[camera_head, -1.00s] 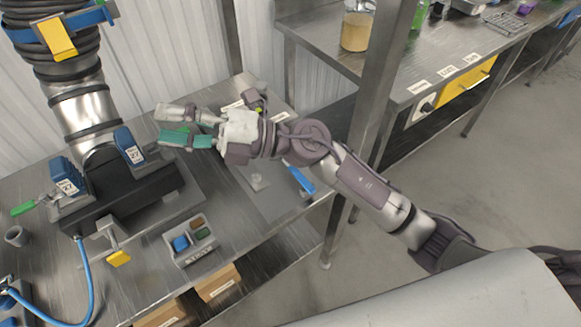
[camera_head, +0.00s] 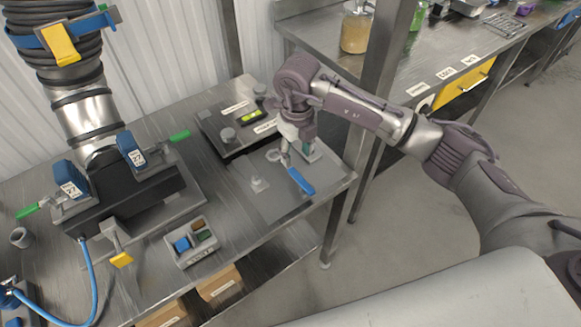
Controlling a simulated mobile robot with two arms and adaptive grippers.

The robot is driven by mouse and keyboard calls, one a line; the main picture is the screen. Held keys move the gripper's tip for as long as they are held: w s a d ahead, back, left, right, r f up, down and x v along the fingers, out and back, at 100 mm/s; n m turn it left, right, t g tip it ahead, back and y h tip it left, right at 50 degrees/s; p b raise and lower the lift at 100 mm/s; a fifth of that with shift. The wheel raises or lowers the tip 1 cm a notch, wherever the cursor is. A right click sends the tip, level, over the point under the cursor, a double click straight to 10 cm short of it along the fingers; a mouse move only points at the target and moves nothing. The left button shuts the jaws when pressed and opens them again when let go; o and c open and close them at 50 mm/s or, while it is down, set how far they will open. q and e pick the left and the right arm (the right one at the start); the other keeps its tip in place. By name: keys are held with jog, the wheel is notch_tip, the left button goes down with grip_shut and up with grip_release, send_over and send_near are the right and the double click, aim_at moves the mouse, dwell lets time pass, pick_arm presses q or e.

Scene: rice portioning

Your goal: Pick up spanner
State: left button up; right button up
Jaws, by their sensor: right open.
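The spanner (camera_head: 300,181) has a blue handle and a metal end, and it lies on a grey plate near the right edge of the left bench. Its metal end points up and left in the view, toward my right gripper. My right gripper (camera_head: 299,153) is open and points down just beyond the blue handle, close to the metal end. Its fingers partly hide that area, so I cannot tell whether they touch the spanner. My left gripper is not in view.
A black box with a green-lit level (camera_head: 251,117) stands behind the plate. A black valve block (camera_head: 130,190) with green handles stands left, under a large hose. A grey tray (camera_head: 192,242) with coloured blocks lies in front. A metal post (camera_head: 372,110) rises to the right.

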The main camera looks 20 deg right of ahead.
aim_at(294, 171)
notch_tip(294, 171, down, 2)
jog(key=shift+a+f, duration=0.1)
jog(key=shift+f, duration=0.15)
jog(key=shift+s+f+p, duration=0.1)
jog(key=shift+f+p, duration=0.2)
jog(key=shift+p, duration=0.2)
jog(key=f, duration=0.1)
jog(key=f+p, duration=0.1)
jog(key=f, duration=0.1)
jog(key=shift+a+f, duration=0.25)
jog(key=shift+f, duration=0.55)
jog(key=shift+c, duration=0.2)
grip_shut()
